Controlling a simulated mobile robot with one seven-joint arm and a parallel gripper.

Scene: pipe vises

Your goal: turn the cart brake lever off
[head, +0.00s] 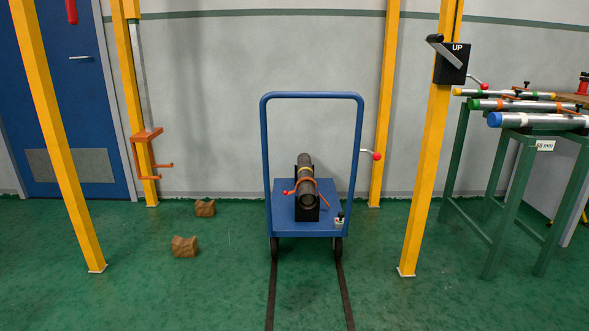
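A blue cart (312,96) stands on the green floor in the middle of the head view, its tall handle frame upright. A short lever with a red knob (376,156) sticks out to the right beside the handle's right leg. A small black-knobbed part (340,217) sits at the deck's front right corner. No label shows which of these is the brake lever. My gripper is not in view.
Two dark floor rails (345,295) run from the cart toward me. Yellow posts (428,180) stand on both sides. Brown blocks (184,247) lie on the floor at left. A green rack (505,200) holds pipes at right. The front floor is otherwise clear.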

